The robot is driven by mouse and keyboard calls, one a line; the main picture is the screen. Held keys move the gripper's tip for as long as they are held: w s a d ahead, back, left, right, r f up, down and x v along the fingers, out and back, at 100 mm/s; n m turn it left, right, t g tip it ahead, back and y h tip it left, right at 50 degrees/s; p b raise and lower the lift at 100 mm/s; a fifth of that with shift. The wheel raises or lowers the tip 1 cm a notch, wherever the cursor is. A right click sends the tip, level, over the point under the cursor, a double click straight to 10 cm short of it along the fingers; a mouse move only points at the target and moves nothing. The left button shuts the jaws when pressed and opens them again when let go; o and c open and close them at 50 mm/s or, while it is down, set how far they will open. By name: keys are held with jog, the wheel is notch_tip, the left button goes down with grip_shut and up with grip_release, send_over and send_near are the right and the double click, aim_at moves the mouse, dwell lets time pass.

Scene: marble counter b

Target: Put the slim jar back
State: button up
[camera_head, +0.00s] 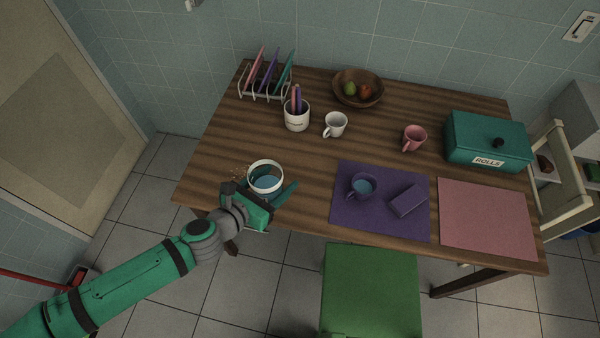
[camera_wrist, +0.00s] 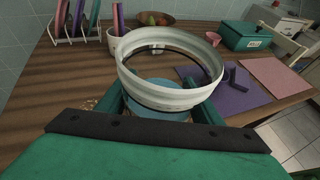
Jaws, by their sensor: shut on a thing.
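A round, open-topped jar with a white rim and blue inside (camera_head: 266,164) is at the table's left front; I cannot tell if it is the slim one. My gripper (camera_head: 266,190) is shut on it, one finger on each side. In the wrist view its wide white rim (camera_wrist: 172,99) fills the middle above my gripper (camera_wrist: 160,112). The jar looks roughly upright. Its lower part is hidden by my gripper, so I cannot tell whether its base touches the wooden table (camera_head: 225,150).
Small brown bits (camera_head: 239,172) lie left of the jar. Right are a purple mat (camera_head: 350,220), pink mug (camera_head: 414,138), teal box (camera_head: 480,140) and pink mat (camera_head: 485,217).

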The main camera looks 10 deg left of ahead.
jog(key=f+x, duration=0.1)
jog(key=x, duration=0.8)
jog(key=s+f+x, duration=0.1)
jog(key=x, duration=0.3)
jog(key=shift+w+f, duration=0.1)
jog(key=shift+f, duration=0.3)
jog(key=shift+w+f, duration=0.45)
jog(key=shift+f, duration=0.15)
jog(key=f, duration=0.2)
jog(key=shift+w+f, duration=0.3)
jog(key=shift+f, duration=0.45)
jog(key=shift+s+a, duration=0.15)
jog(key=shift+a, duration=0.1)
jog(key=shift+d+f, duration=0.1)
jog(key=shift+d, duration=0.2)
jog(key=o, duration=1.5)
